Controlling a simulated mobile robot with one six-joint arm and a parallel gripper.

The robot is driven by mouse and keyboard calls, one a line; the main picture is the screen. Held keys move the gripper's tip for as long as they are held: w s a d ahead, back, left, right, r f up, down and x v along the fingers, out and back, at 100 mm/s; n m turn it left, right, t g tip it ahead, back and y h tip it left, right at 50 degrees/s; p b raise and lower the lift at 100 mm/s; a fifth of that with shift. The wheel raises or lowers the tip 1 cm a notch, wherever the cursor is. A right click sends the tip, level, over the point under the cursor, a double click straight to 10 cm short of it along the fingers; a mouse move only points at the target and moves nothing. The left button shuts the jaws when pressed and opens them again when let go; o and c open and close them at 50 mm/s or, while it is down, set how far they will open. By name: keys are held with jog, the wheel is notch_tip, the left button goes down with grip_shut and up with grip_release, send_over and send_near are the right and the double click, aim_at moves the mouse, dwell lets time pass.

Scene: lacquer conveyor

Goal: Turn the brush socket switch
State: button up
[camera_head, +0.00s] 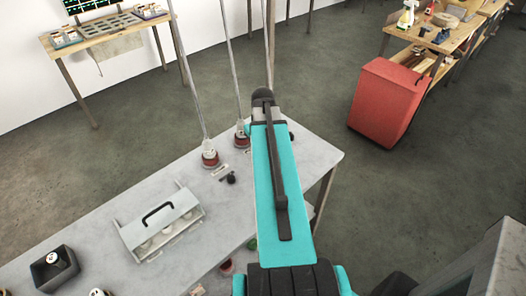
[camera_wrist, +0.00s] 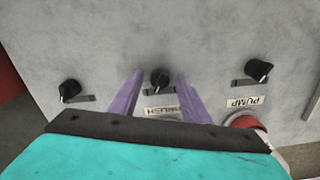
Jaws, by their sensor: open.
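In the wrist view, a black switch knob (camera_wrist: 160,79) sits on the grey surface, beside a white label partly covered by a finger and reading upside down as BRUSH (camera_wrist: 162,111). My gripper (camera_wrist: 159,77) is open, with one purple finger on each side of this knob and a visible gap to both. I cannot tell how close the fingertips are to the surface. In the head view my teal arm reaches over the table and hides the gripper and this knob.
Another black knob (camera_wrist: 258,70) is at right by the PUMP label (camera_wrist: 244,102), near a red-rimmed round part (camera_wrist: 247,122). A third knob (camera_wrist: 69,89) is at left. A handled grey rack (camera_head: 187,209) and dark box (camera_head: 68,272) stand on the table (camera_head: 105,242).

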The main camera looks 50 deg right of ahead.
jog(key=c, duration=1)
jog(key=shift+c, duration=0.2)
jog(key=shift+n, duration=0.4)
jog(key=n, duration=1.1)
jog(key=shift+b, duration=0.35)
jog(key=o, duration=1)
